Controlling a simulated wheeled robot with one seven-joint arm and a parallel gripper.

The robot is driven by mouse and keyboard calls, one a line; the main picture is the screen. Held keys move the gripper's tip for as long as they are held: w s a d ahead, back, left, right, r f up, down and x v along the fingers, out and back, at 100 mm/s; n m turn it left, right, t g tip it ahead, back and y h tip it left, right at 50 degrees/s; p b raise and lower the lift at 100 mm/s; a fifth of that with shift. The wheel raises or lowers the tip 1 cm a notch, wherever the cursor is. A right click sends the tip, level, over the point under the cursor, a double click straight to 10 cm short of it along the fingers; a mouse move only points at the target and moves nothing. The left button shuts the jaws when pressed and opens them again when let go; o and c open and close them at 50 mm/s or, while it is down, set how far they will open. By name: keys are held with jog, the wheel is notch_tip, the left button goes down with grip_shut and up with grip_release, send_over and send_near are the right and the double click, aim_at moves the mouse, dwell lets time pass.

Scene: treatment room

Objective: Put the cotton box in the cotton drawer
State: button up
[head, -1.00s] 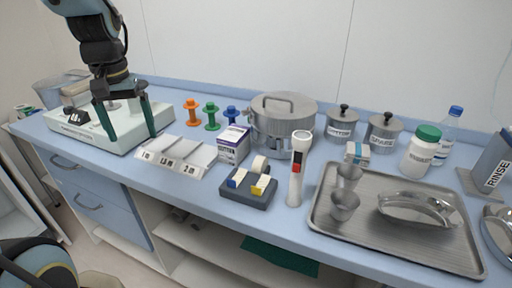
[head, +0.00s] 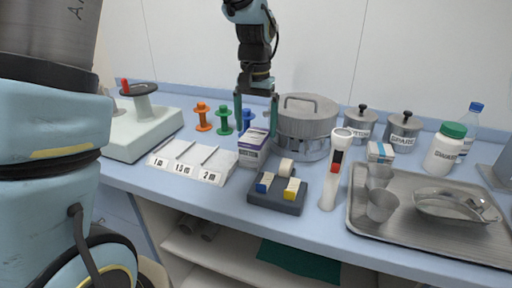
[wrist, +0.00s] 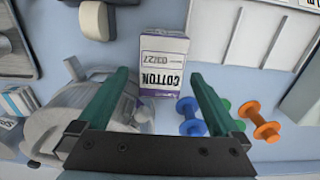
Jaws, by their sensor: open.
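The cotton box (head: 254,148) is a white and purple carton standing on the blue counter, just in front of the steel pot. In the wrist view the box (wrist: 163,62) shows its COTTON label upside down, between and beyond the fingertips. My gripper (head: 256,120) is open and empty, with its green fingers pointing down above and around the box's top. The wrist view shows my gripper (wrist: 159,78) with a finger on each side, apart from the box. No drawer labelled cotton can be made out; my own arm hides most of the cabinet front at left.
Close by stand the steel pot (head: 307,126), a blue spool (head: 247,120), the labelled syringe rack (head: 194,162) and a dark tape block (head: 279,191). The shelf (head: 215,248) below is open.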

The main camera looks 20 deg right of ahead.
aim_at(255, 135)
jog(key=shift+a+f+p, duration=0.1)
jog(key=shift+f+p, duration=0.7)
jog(key=shift+f, duration=1.85)
jog(key=c, duration=1.5)
jog(key=shift+o, duration=0.2)
jog(key=shift+r+p, duration=0.35)
jog(key=shift+p, duration=0.1)
